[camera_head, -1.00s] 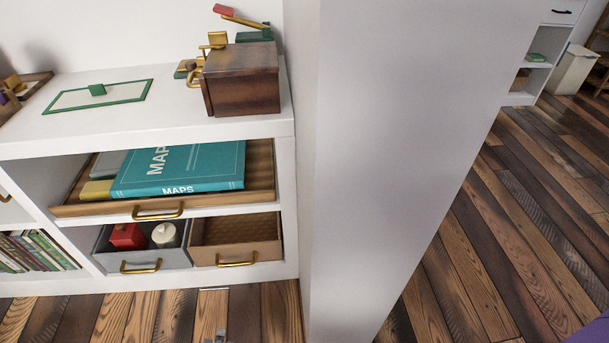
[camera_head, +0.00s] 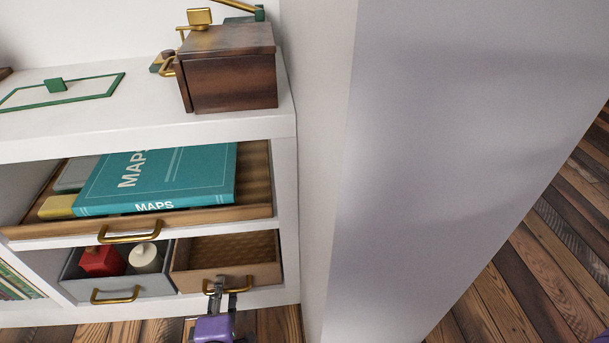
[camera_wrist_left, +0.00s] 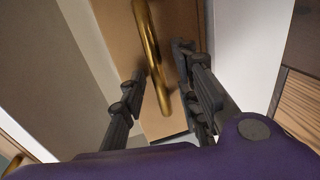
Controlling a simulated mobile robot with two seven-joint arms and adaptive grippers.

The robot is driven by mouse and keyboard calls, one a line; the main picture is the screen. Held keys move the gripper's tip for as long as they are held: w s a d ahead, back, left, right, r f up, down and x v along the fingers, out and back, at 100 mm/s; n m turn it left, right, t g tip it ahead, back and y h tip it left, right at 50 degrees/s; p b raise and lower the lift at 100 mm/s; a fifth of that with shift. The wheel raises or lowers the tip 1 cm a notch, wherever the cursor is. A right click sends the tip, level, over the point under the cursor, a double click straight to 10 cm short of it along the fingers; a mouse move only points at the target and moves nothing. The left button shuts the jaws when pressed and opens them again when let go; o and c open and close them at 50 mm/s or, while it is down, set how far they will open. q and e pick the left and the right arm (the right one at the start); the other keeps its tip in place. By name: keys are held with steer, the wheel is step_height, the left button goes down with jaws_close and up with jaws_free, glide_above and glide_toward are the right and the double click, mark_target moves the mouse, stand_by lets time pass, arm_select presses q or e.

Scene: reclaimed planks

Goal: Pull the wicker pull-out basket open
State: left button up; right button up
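The brown wicker pull-out basket (camera_head: 262,273) sits in the lower right bay of the white shelf unit, with a woven texture inside. I see no contents in the part of it that shows. Its brass handle (camera_head: 243,289) is on the front; the handle also shows in the left wrist view (camera_wrist_left: 150,50). My left gripper (camera_head: 219,285) is at the left part of this handle. In the left wrist view my left gripper (camera_wrist_left: 160,68) is open, with the handle bar between its dark, parted fingers.
A grey bin (camera_head: 75,285) with a red and a cream object stands left of the basket. Above is a wooden tray (camera_head: 258,185) with a teal maps book (camera_head: 165,178). A white wall panel (camera_head: 440,150) rises close on the right. Plank floor lies in front.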

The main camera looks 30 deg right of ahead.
arm_select(q)
steer(key=shift+c, duration=0.2)
jaws_close()
steer(key=f+p+v, duration=0.2)
steer(key=v, duration=0.9)
steer(key=s+f+p+v, duration=0.1)
steer(key=f+p+v, duration=0.1)
steer(key=v, duration=0.9)
steer(key=shift+a+f+p, duration=0.25)
steer(key=shift+f+p, duration=0.05)
steer(key=shift+p, duration=0.2)
steer(key=shift+o, duration=0.2)
jaws_free()
